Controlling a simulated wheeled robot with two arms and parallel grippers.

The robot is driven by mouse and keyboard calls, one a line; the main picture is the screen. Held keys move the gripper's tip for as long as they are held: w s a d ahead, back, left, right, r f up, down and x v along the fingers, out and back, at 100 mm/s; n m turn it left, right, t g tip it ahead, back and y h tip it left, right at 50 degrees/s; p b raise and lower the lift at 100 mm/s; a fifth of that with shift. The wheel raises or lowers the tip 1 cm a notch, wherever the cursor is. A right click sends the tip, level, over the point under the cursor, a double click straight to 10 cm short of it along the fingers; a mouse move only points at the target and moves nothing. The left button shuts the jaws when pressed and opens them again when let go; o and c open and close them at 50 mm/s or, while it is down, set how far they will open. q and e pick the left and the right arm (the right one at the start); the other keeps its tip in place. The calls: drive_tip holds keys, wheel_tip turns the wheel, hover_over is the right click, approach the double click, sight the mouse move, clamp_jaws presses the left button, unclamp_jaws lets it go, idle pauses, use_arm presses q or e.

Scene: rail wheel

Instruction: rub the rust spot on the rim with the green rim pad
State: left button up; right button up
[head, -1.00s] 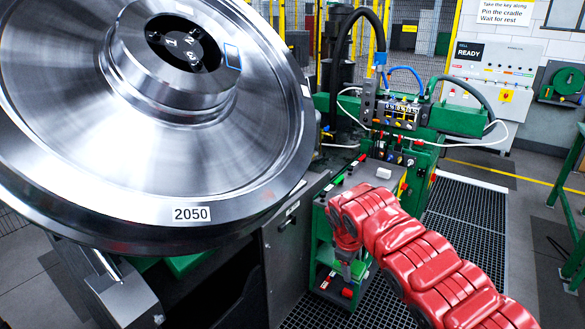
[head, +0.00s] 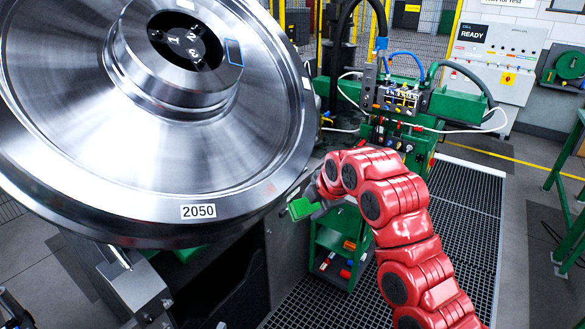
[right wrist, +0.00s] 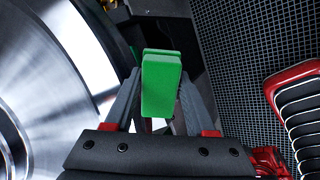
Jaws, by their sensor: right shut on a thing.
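The large shiny rail wheel (head: 100,150) fills the left of the head view, tilted, with a "2050" label on its rim. My right gripper (head: 312,207) is shut on the green rim pad (head: 300,209), to the right of the wheel's lower right rim. In the right wrist view the pad (right wrist: 161,84) sits between the two fingers of my right gripper (right wrist: 158,100), and the wheel (right wrist: 50,70) is on the left. The pad appears apart from the rim. I cannot make out a rust spot. My left gripper is not in view.
A green machine with hoses and valves (head: 400,98) stands behind my right arm. A green tool cart (head: 335,240) stands below the arm. A grey clamp block (head: 132,285) is under the wheel. Dark grating (head: 462,215) covers the floor at right.

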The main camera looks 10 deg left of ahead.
sight(265, 194)
drive_tip(key=a+r+n+y+p, duration=0.1)
drive_tip(key=r+n, duration=0.1)
drive_tip(key=r, duration=0.1)
drive_tip(key=s+a+r+n+g+y+p, duration=0.1)
drive_tip(key=r+n, duration=0.1)
drive_tip(key=s+a+r+n+g+y+p, duration=0.1)
drive_tip(key=r, duration=0.2)
drive_tip(key=shift+s+a+r+n+y, duration=0.25)
drive_tip(key=shift+a+r+n+y, duration=0.05)
drive_tip(key=shift+a+n+y, duration=0.1)
drive_tip(key=shift+s+a+p+x, duration=0.1)
drive_tip(key=shift+p+x, duration=0.5)
drive_tip(key=shift+x, duration=0.9)
drive_tip(key=shift+s+a+p+x, duration=0.1)
drive_tip(key=shift+p+x, duration=0.45)
drive_tip(key=shift+x, duration=0.95)
drive_tip(key=shift+b+x, duration=0.6)
drive_tip(key=shift+x, duration=0.35)
drive_tip(key=shift+r, duration=0.1)
